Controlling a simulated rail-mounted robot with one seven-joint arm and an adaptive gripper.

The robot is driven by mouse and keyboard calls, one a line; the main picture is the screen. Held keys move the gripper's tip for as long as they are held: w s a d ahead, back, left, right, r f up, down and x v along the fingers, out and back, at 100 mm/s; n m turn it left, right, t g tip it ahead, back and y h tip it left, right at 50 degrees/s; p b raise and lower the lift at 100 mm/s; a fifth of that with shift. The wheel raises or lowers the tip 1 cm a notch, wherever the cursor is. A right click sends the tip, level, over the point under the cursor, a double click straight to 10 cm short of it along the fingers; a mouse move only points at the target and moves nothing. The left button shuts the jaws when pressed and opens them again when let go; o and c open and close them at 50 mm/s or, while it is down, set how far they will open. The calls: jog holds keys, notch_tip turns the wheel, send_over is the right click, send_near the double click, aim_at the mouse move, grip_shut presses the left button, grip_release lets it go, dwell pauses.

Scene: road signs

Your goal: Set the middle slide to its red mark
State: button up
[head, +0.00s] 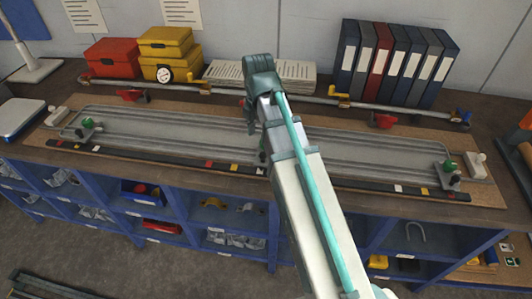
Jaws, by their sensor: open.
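A long grey metal plate with lengthwise grooves (180,133) lies on a wooden board on the bench. A slide with a green knob (88,122) is near its left end and another (449,166) near its right end. The middle slide is largely hidden behind my arm; a small dark piece beside the arm may be part of it. A black strip (150,157) along the front edge carries coloured marks. The red mark (208,165) of its middle group lies left of my arm, with yellow and white marks between. My gripper is hidden behind the arm.
A rail (210,95) with red and yellow clamps runs behind the plate. Red (110,57) and yellow boxes, a paper stack (262,74) and binders (395,62) stand at the back. Blue shelves (195,218) are below. My arm crosses the centre.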

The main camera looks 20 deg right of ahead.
aim_at(263, 153)
jog(key=shift+s+d+r, duration=0.15)
jog(key=shift+d+r, duration=0.1)
jog(key=shift+d, duration=0.3)
jog(key=shift+d+f, duration=0.1)
jog(key=shift+f, duration=0.05)
jog(key=shift+f+p, duration=1.1)
jog(key=shift+f, duration=4.15)
jog(key=shift+c, duration=0.2)
grip_shut()
